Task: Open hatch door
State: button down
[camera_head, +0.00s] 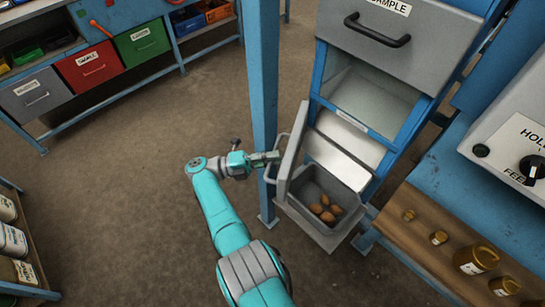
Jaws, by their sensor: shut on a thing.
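The hatch door (293,152) is a grey panel at the low left of the blue dispenser frame. It stands swung out, seen almost edge-on, with a thin pale handle on its outer side. My gripper (272,157) reaches in from the left and is shut on that handle; the fingertips are small and partly hidden there. Beside the door the opening shows a pale sloping chute and a grey bin (318,213) with several brown lumps (325,209) in it.
A blue post (262,90) stands close behind my gripper. Above the opening is a grey SAMPLE panel (400,40) with a black handle. A blue bench with a wooden shelf (430,225) and amber jars is at right.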

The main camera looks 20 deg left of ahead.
dwell(0.4)
jog(key=c, duration=1.2)
grip_release()
jog(key=shift+r, duration=0.1)
